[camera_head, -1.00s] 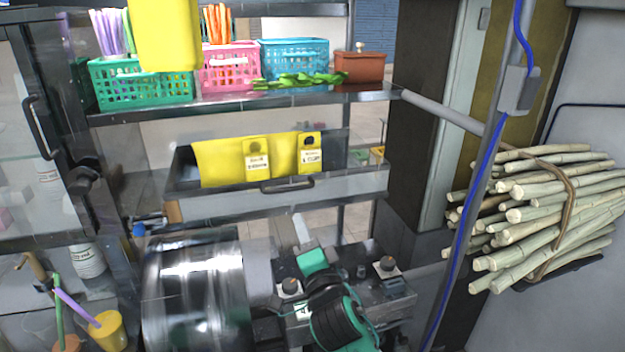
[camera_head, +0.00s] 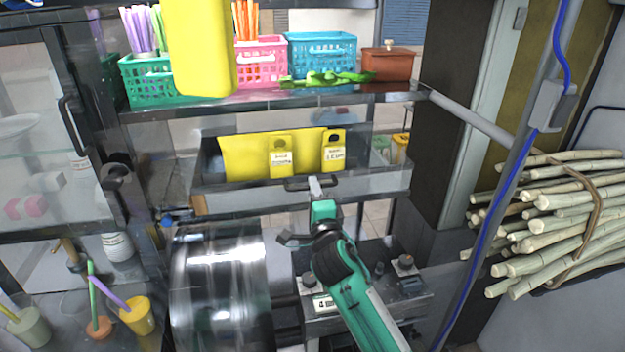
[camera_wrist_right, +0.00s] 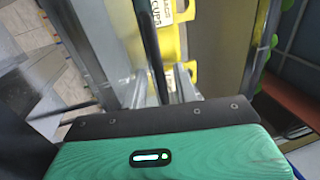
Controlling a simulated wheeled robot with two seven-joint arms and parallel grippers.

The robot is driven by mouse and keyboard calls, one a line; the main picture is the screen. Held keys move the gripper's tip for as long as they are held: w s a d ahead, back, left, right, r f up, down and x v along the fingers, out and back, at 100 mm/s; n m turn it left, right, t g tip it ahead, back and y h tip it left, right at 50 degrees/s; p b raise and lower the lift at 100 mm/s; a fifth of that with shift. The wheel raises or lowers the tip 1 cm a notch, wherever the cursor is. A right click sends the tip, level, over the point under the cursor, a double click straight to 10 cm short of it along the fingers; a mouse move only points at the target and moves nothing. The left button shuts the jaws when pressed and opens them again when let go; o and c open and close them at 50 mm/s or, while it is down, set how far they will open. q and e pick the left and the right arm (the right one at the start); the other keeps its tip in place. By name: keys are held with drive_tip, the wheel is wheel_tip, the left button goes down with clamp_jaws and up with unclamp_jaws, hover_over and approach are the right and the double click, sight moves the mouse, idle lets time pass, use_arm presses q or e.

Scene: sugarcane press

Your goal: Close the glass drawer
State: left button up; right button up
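The glass drawer (camera_head: 375,186) hangs under the shelf in the head view and stands pulled out. Yellow bags with labels (camera_head: 282,158) show inside it. Its dark handle (camera_head: 305,184) is at the middle of the front panel. My right gripper (camera_head: 315,189) reaches up from below, its tip at the handle; whether it touches cannot be told. My left gripper is out of view.
Baskets, including a teal one (camera_head: 321,55), stand on the metal shelf (camera_head: 270,101) above the drawer. A large yellow object (camera_head: 202,50) hangs in front at upper left. A shiny drum (camera_head: 220,290) stands below, and bundled cane (camera_head: 560,220) is at right.

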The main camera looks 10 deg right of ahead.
drive_tip(key=shift+w+r, duration=0.15)
drive_tip(key=shift+w, duration=0.85)
clamp_jaws()
drive_tip(key=shift+w+b, duration=1.2)
drive_tip(key=shift+w, duration=0.75)
drive_tip(key=shift+r, duration=0.1)
